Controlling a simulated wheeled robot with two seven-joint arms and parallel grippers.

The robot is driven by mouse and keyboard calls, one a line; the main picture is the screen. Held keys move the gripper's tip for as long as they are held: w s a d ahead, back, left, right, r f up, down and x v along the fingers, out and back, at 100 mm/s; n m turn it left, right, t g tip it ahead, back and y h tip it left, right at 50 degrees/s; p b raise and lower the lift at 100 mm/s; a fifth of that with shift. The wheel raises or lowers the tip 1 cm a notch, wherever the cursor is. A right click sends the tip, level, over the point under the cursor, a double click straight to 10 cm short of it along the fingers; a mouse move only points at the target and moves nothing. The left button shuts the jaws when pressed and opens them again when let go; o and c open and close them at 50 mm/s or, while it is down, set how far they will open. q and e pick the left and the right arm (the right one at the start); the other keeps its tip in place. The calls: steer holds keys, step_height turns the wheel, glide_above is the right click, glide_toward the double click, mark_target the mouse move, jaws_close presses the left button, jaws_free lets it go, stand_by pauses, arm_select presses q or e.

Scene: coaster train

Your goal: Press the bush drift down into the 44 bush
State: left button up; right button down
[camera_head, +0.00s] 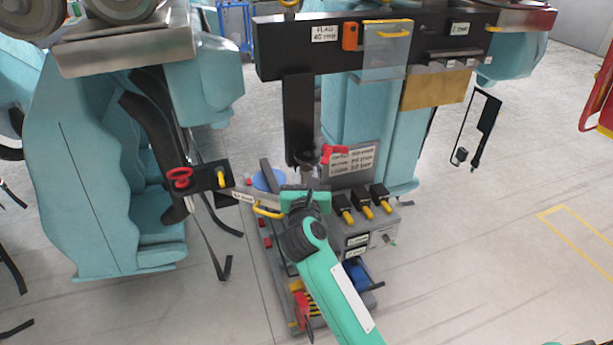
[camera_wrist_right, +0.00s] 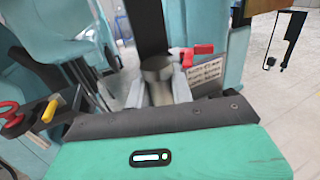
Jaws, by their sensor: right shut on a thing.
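My right gripper (camera_head: 308,176) comes in from the bottom on the mint-green arm, above the grey bench. It is shut on a grey metal cylinder (camera_head: 307,158), which I take to be the bush drift. In the right wrist view the drift (camera_wrist_right: 157,68) stands about upright between the two fingers (camera_wrist_right: 160,92), its flat round top showing. Its lower end is hidden behind the gripper. A small white label (camera_head: 243,196) lies just left of the gripper, too small to read surely. I cannot make out the 44 bush. My left gripper is not in view.
A dark post (camera_head: 299,115) stands close behind the drift, under the black overhead beam (camera_head: 280,50). A red clamp (camera_head: 334,152) and lettered plate (camera_head: 353,162) are at the right. Yellow-tipped black blocks (camera_head: 362,205) are on the bench. Teal seats (camera_head: 105,190) hang left.

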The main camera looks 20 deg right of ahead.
steer(key=shift+f, duration=0.3)
steer(key=c, duration=1.1)
jaws_free()
steer(key=shift+c, duration=0.2)
